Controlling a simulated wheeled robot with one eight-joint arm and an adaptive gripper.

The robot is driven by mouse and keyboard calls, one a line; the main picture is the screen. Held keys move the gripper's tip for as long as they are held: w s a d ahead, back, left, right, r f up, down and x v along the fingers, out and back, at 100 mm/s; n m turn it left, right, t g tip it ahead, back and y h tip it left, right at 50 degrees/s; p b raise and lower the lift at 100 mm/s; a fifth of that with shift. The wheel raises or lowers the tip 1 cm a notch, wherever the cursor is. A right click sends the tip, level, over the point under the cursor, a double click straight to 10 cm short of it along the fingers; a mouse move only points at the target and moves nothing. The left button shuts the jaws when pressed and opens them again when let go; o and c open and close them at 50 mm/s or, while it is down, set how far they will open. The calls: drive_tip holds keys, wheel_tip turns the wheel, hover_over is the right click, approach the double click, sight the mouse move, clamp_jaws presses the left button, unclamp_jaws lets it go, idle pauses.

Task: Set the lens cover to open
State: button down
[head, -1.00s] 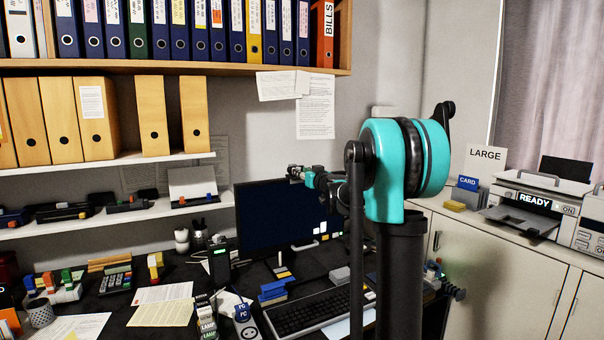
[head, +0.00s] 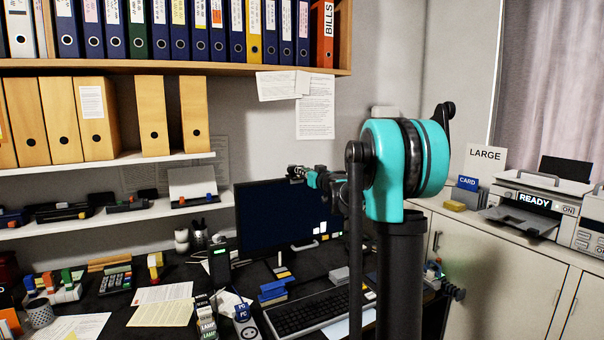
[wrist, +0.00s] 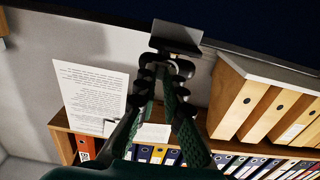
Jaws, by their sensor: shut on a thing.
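The monitor (head: 275,220) stands on the desk with a small dark webcam on its top edge. In the wrist view the webcam (wrist: 176,37) is a dark grey block against the dark screen. My gripper (head: 300,172) is at the webcam, at the top of the monitor. In the wrist view my gripper (wrist: 177,70) has its fingertips together on a small dark part at the webcam, which I take as the lens cover. The fingertips hide most of this part. I cannot tell whether the lens is covered or bare.
A binder shelf (head: 180,66) hangs above, with wooden file boxes (head: 153,115) on a lower shelf. Papers (head: 315,108) are on the wall behind the monitor. A keyboard (head: 305,307) and small items crowd the desk. A printer (head: 530,205) stands at the right.

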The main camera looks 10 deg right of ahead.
drive_tip(key=shift+w+d, duration=0.3)
drive_tip(key=shift+d, duration=0.55)
drive_tip(key=c, duration=1.6)
unclamp_jaws()
drive_tip(key=v, duration=1.2)
